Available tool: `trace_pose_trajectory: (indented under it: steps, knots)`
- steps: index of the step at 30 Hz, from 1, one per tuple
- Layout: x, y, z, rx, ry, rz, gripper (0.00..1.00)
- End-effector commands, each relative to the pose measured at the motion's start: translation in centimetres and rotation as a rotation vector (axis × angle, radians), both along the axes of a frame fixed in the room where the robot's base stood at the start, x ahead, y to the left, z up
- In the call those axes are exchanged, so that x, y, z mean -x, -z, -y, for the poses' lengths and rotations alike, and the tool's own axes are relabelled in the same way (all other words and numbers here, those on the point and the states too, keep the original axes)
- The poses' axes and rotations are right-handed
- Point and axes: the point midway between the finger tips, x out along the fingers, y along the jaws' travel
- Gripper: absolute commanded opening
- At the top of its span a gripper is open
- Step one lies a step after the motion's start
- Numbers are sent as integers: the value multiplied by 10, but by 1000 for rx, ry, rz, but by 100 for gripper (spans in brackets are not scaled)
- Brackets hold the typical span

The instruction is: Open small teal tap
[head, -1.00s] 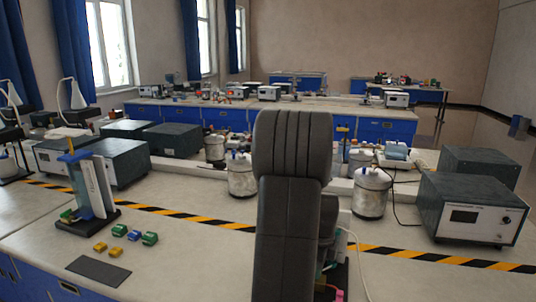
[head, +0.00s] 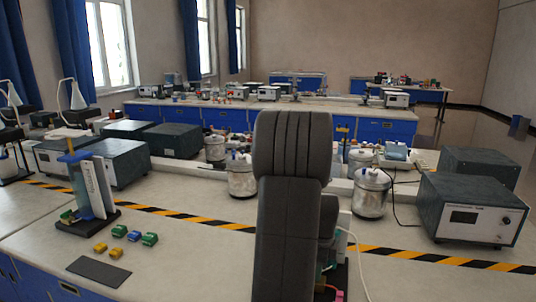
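I cannot clearly make out a small teal tap. A little teal shows just right of my dark grey arm, low in the picture, mostly hidden behind the arm, and I cannot tell what it belongs to. A clear blue-filled column (head: 77,185) stands upright on a dark base at the left of the bench. A small green part (head: 68,214) sits low beside that column; it is too small to tell whether it is a tap. My gripper is not seen; my arm fills the lower middle and hides what lies behind it.
Small yellow, blue and green blocks (head: 149,239) and a dark mat (head: 99,270) lie at the front left. Metal vessels (head: 370,193) and a grey instrument (head: 474,210) stand to the right. Black-and-yellow tape (head: 400,254) crosses the bench. Bench space between the blocks and my arm is clear.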

Motion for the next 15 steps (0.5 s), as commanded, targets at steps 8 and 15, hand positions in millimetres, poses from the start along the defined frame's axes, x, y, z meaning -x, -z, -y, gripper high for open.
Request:
trace_pose_trajectory:
  steps: [8, 15]
  knots:
    - [0, -23, 0, 0, 1, 1, 12]
    - [0, -42, 0, 0, 1, 1, 12]
